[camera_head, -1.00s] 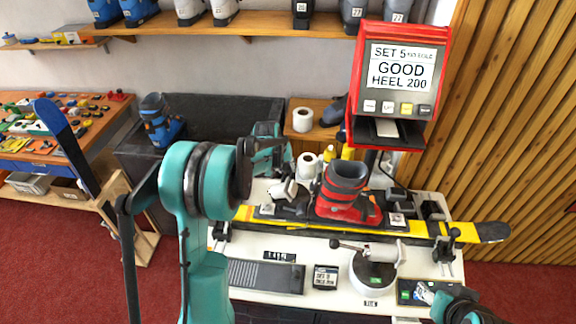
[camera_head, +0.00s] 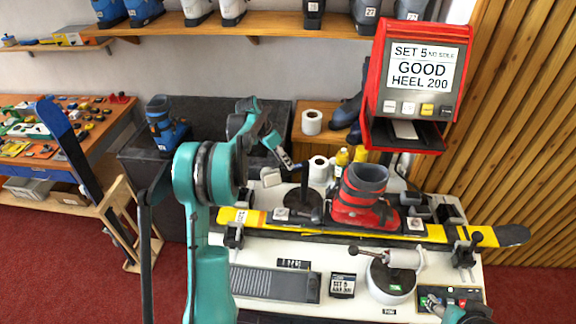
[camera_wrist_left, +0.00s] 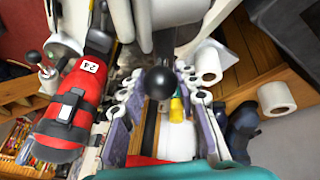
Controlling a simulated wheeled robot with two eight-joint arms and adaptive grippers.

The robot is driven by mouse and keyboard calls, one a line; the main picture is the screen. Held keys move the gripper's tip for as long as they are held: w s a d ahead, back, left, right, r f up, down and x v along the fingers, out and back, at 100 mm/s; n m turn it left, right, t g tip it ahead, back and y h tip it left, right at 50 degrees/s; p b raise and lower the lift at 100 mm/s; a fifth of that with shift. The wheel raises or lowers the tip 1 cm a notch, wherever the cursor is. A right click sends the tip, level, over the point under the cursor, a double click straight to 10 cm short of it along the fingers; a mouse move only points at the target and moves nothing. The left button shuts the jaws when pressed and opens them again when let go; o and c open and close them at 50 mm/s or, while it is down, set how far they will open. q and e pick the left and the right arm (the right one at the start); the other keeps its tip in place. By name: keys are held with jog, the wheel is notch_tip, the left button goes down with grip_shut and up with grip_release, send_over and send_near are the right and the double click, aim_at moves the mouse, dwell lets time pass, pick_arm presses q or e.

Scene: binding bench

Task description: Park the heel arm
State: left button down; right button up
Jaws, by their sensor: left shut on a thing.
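The heel arm (camera_head: 304,184) shows as a dark, nearly upright post on a round black base, left of the red boot (camera_head: 364,200). The boot stands on the yellow ski (camera_head: 464,234). My left gripper (camera_head: 294,165) is shut on the heel arm near its top. In the left wrist view the arm's black ball knob (camera_wrist_left: 160,83) sits between the fingers, and the boot (camera_wrist_left: 72,112) is at the left. My right gripper (camera_head: 434,303) is at the bottom right by a small button panel; its jaw opening is unclear.
A red display (camera_head: 420,75) reading "GOOD HEEL 200" stands behind the boot. A round white unit with a lever (camera_head: 392,282) and a grey ribbed pad (camera_head: 272,282) are at the front of the bench. Paper rolls (camera_head: 312,122) and yellow bottles (camera_head: 342,158) are behind.

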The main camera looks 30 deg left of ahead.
pick_arm(q)
jog(key=shift+w+a+m+g+h+p, duration=0.2)
jog(key=shift+w+a+m+g, duration=0.3)
jog(key=shift+m, duration=0.45)
jog(key=shift+w+a+m+g+h+p, duration=0.25)
jog(key=shift+w+m, duration=0.35)
jog(key=shift+m, duration=0.3)
jog(key=shift+w+a+m+g+h+p, duration=0.15)
jog(key=shift+w+a+m+g, duration=0.35)
jog(key=shift+m, duration=0.45)
jog(key=shift+w, duration=0.1)
jog(key=c, duration=1.1)
grip_release()
jog(key=v, duration=0.7)
jog(key=shift+r, duration=0.2)
